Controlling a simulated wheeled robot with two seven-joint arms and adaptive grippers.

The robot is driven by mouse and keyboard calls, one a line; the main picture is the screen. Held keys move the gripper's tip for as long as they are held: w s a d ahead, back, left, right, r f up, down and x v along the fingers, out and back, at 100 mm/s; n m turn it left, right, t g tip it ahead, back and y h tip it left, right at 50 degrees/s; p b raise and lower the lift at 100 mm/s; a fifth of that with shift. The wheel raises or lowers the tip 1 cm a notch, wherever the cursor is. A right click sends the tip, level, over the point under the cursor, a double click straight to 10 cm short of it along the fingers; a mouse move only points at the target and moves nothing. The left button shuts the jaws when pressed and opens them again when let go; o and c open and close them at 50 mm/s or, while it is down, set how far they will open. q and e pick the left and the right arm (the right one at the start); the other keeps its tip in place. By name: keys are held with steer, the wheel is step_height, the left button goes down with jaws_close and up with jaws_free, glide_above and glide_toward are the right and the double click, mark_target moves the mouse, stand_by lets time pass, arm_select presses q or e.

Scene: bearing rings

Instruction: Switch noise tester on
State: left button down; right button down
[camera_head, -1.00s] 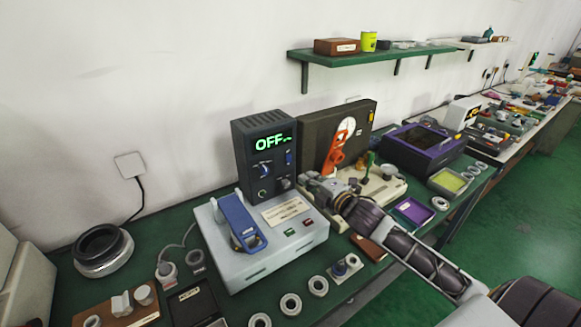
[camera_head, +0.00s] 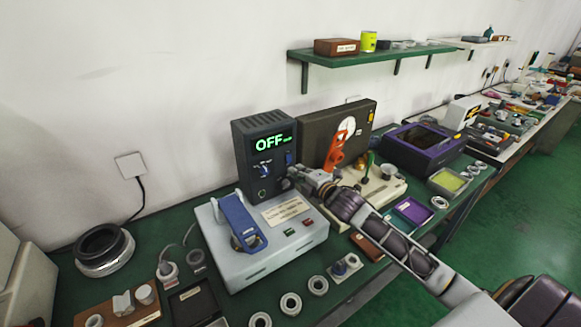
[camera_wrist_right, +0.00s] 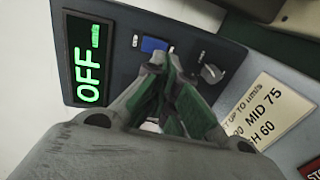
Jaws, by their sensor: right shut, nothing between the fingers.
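The noise tester (camera_head: 253,189) is an upright dark blue-grey box, and its green display (camera_head: 271,143) reads OFF. It stands at the back of a light grey base unit (camera_head: 290,250) with a blue clamp-like part (camera_head: 240,222). In the right wrist view the display (camera_wrist_right: 88,60) also reads OFF, with a blue switch (camera_wrist_right: 154,45) and a grey knob (camera_wrist_right: 212,73) beside it. My right gripper (camera_head: 291,177) is shut and empty at the panel's lower right. Its fingertips (camera_wrist_right: 166,66) are close to the blue switch; I cannot tell whether they touch. My left gripper is not in view.
A label plate (camera_head: 286,210) lies on the base unit near red and green buttons. A dial instrument with an orange lever (camera_head: 337,150) stands right of the tester, close to my right arm. Several bearing rings (camera_head: 290,304) lie along the front edge of the green bench.

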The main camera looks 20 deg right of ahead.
mark_target(284, 162)
steer(key=shift+w+a+f+p, duration=0.1)
steer(key=shift+w+a+p, duration=0.05)
steer(key=shift+w, duration=0.75)
steer(key=shift+w+a+f+p, duration=0.1)
steer(key=shift+w+p, duration=0.05)
steer(key=shift+w, duration=0.7)
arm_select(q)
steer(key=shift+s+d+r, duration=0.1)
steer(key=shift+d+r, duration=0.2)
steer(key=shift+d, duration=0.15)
arm_select(e)
steer(key=shift+w+f, duration=0.1)
steer(key=shift+w, duration=0.3)
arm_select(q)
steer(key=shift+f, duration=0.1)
arm_select(e)
steer(key=shift+a, duration=0.1)
